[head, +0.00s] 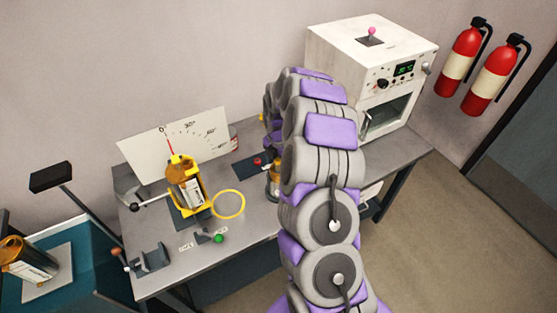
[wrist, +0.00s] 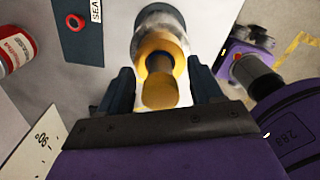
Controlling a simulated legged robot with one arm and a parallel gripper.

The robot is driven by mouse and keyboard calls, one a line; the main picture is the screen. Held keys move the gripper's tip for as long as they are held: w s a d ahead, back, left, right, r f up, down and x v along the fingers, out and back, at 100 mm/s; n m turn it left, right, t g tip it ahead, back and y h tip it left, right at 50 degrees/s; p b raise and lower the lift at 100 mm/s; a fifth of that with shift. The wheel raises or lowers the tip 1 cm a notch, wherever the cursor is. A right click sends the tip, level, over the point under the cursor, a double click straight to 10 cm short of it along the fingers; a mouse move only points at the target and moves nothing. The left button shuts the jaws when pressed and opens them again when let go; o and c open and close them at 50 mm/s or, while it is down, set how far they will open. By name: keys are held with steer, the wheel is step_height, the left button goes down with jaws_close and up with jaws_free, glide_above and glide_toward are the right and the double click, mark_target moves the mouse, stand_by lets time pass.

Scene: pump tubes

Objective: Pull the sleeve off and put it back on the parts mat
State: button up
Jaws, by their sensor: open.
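An amber sleeve-like part (wrist: 172,48) sits around a grey upright post (wrist: 162,18) in the wrist view. A yellow rounded end (wrist: 158,92) shows in front of it. My gripper (wrist: 163,86) is open, with one dark finger on each side of the amber part. I cannot tell whether the fingers touch it. In the head view the amber part (head: 273,187) shows just left of my arm, which hides its surroundings and my fingers. A dark blue mat (head: 243,171) with a red ring lies left of it. The mat (wrist: 72,40) also shows at the wrist view's upper left.
A yellow pump unit (head: 186,185) stands left on the bench before a white angle-scale board (head: 140,152). A yellow ring (head: 229,191) lies beside it. A white oven-like box (head: 345,50) stands at the back right. A red-and-white can (wrist: 15,48) is left in the wrist view.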

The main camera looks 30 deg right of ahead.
jaws_close()
stand_by(0.8)
steer(key=shift+r+p, duration=0.35)
steer(key=shift+r, duration=0.4)
stand_by(0.7)
steer(key=shift+r+p, duration=0.9)
steer(key=shift+r, duration=1.3)
steer(key=shift+a, duration=0.1)
